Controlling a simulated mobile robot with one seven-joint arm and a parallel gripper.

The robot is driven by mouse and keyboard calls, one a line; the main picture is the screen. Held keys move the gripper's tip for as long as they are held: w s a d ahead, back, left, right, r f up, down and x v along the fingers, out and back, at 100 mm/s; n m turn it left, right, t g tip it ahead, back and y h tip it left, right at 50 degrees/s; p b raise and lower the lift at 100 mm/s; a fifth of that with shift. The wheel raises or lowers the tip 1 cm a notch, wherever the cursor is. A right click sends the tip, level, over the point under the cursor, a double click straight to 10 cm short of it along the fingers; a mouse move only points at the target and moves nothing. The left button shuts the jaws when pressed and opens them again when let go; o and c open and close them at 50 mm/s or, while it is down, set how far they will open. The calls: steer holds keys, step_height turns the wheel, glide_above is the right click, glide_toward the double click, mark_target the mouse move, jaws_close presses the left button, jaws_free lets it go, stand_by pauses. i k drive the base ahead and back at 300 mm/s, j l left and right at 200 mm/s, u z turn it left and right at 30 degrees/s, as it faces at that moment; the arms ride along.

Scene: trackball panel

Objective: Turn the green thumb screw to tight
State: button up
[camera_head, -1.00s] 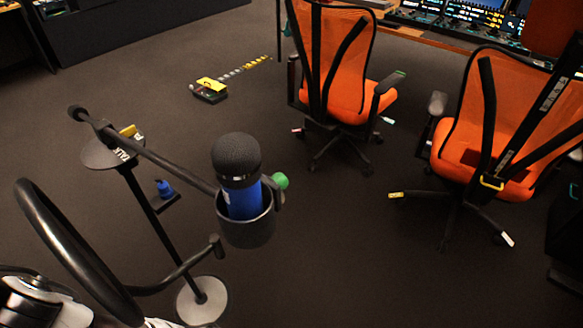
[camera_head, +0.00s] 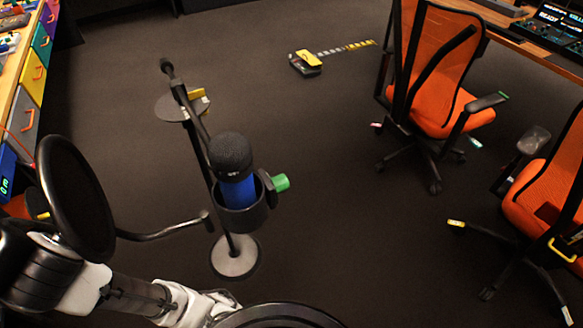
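The green thumb screw (camera_head: 281,182) sticks out on the right side of the dark cup-shaped holder (camera_head: 241,214) on the microphone stand. A microphone with a black head (camera_head: 231,153) and a blue body (camera_head: 238,190) stands upright in that holder. My white and black arm (camera_head: 135,297) reaches in from the lower left. Its far end runs toward the bottom middle, below the holder and apart from the screw. My gripper's fingers cannot be made out.
The stand has a round base (camera_head: 236,257), a boom and a small round shelf (camera_head: 181,107). A round black pop filter (camera_head: 76,197) on a bent arm is at the left. Orange chairs (camera_head: 440,70) stand at the right. Dark floor is clear between the stand and the chairs.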

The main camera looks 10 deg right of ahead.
mark_target(281, 182)
steer(key=l+u, duration=0.4)
steer(key=l, duration=0.15)
steer(key=l+u, duration=0.4)
steer(key=l, duration=0.2)
steer(key=k+l+u, duration=0.1)
steer(key=l+u, duration=0.35)
steer(key=l, duration=0.15)
steer(key=k+l+z, duration=0.15)
steer(key=l, duration=0.2)
steer(key=k+l+z, duration=0.15)
steer(key=k+l, duration=0.15)
steer(key=k+l+z, duration=0.15)
steer(key=l, duration=0.25)
steer(key=j, duration=0.75)
